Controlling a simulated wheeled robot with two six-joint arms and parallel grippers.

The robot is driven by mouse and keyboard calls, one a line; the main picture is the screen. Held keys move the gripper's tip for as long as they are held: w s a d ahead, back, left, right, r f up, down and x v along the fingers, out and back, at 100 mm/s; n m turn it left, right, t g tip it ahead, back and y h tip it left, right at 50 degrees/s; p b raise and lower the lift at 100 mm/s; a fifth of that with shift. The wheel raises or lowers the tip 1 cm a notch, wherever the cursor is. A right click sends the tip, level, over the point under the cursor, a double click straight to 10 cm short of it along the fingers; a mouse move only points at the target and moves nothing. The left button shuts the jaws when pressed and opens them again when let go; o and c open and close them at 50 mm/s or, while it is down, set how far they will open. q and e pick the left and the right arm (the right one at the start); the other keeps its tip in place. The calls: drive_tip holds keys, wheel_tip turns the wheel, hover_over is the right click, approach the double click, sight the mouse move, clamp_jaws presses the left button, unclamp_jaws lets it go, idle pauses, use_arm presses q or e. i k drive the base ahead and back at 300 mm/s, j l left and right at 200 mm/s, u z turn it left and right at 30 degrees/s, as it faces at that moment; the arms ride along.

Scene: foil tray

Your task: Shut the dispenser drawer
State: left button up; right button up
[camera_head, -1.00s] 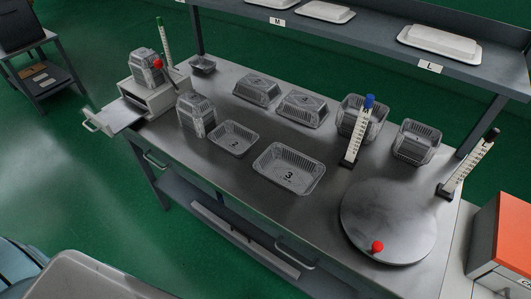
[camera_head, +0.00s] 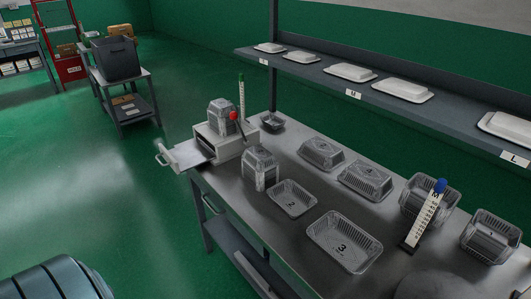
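The dispenser (camera_head: 222,141) is a pale box at the far left end of the steel table, with a stack of foil trays and a red knob on top. Its drawer (camera_head: 188,154) is pulled out to the left, over the table's end, with a pale handle (camera_head: 162,155) at its front. The drawer looks flat and empty from here. Neither of my grippers shows in the head view, so their state is hidden.
Foil trays (camera_head: 291,198) and a tray stack (camera_head: 261,168) stand on the table (camera_head: 262,225) right of the dispenser. A shelf (camera_head: 330,70) runs above the back. A small stand (camera_head: 124,103) is behind left. Green floor (camera_head: 115,195) left of the drawer is clear.

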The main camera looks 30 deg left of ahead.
sight(181, 158)
drive_tip(key=u, duration=1.85)
